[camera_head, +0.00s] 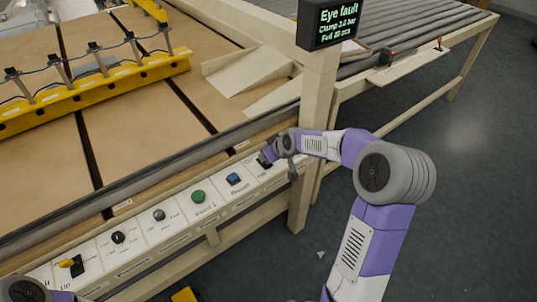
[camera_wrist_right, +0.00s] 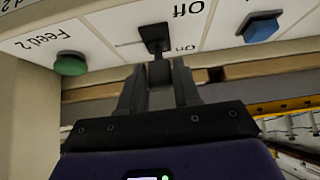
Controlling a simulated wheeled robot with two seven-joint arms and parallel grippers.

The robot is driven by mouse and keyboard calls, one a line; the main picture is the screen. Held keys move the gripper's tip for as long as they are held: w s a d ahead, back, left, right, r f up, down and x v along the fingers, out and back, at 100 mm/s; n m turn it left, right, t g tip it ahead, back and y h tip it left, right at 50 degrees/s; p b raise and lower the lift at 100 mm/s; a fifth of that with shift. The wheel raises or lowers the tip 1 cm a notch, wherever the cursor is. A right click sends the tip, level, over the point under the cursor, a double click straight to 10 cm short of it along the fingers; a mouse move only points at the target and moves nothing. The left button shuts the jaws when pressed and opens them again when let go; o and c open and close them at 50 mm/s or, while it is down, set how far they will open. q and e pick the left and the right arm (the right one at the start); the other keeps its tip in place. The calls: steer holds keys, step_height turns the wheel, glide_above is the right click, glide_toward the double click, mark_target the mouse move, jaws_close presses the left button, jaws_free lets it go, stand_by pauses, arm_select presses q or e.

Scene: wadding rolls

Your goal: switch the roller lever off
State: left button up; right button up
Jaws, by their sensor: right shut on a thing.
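My right gripper (camera_head: 264,160) is at the right end of the white button panel (camera_head: 131,261) in the head view. In the right wrist view the gripper (camera_wrist_right: 159,75) is shut on a small black lever (camera_wrist_right: 154,33), its fingers around the tip. "Off" and "On" are printed beside the lever's black base, with "On" nearer the fingertips. In the head view the gripper mostly hides this lever. My left gripper is out of view; only part of my left arm shows at the bottom left.
A blue button (camera_wrist_right: 261,28) and a green button (camera_wrist_right: 70,64) flank the lever. Along the panel are another green button (camera_head: 198,197), black knobs and a yellow lever (camera_head: 72,264). A post with an "Eye fault" display (camera_head: 334,22) stands close to my right arm. Rollers (camera_head: 390,22) lie behind.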

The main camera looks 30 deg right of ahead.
steer(key=o, duration=1)
steer(key=shift+c, duration=0.2)
steer(key=p+v, duration=0.2)
steer(key=v, duration=0.5)
steer(key=shift+s+r, duration=0.2)
steer(key=shift+r, duration=0.1)
steer(key=shift+f, duration=0.1)
